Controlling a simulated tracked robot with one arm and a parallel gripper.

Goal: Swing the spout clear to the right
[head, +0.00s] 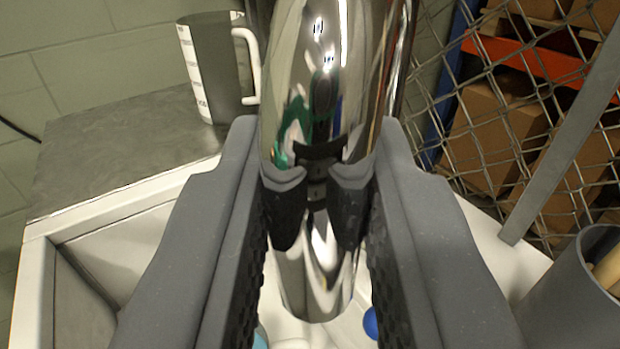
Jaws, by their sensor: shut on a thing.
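A chrome spout (320,85) fills the upper middle of the head view, shiny and with a rounded end pointing down toward me. My gripper (318,205) has its two dark grey fingers on either side of the spout, shut on it. The spout's lower end (315,285) shows between the fingers. Below it is a white sink basin (110,250), mostly hidden by the fingers. The spout's base is out of view.
A grey measuring jug (215,65) with a white handle stands on the grey counter (120,150) at left. A wire mesh fence (500,130) with cardboard boxes (490,135) behind it is at right. A grey container (580,300) stands at lower right. A blue ball (371,323) is partly visible low down.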

